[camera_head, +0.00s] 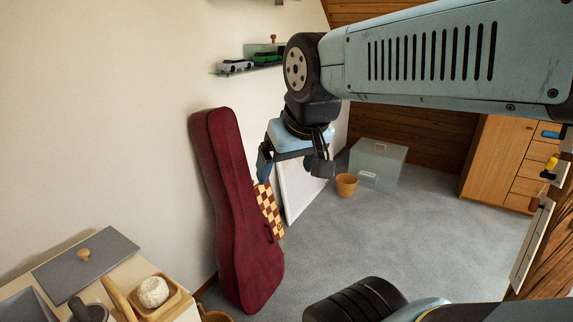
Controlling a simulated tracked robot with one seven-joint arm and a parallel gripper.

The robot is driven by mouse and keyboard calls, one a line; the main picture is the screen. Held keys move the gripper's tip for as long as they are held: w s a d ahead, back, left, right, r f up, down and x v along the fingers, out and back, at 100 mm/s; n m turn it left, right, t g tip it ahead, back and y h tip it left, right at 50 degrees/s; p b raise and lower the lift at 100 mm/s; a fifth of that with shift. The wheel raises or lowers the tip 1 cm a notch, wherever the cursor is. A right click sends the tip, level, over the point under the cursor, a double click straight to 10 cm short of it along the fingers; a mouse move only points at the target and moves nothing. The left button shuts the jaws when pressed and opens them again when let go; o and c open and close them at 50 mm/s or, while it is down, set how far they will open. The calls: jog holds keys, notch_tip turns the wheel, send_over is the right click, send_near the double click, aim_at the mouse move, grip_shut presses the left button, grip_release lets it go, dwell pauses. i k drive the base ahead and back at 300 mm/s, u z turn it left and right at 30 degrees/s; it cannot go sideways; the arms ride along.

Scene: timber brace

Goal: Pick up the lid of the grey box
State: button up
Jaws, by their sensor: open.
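A flat dark grey lid (98,272) with a round wooden knob (83,254) lies on a pale cabinet top at the lower left. The grey box (27,306) stands next to it, partly cut off by the picture's corner; it looks open at the top. My gripper (294,168) hangs in the air in the middle of the view, pointing down. It is open, with nothing seen between its fingers. It is far to the right of the lid and apart from it.
A wooden tray (178,300) with a white lump (153,291) and a dark handled object (91,311) stand close to the lid. A red instrument case (236,210) leans on the wall between lid and gripper. Shelves with toy cars (235,66) hang above. Grey floor (400,235) is clear at right.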

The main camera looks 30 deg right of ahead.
aim_at(61, 278)
jog(key=k, duration=0.6)
jog(key=u, duration=0.6)
jog(key=i, duration=1.05)
jog(key=u, duration=0.45)
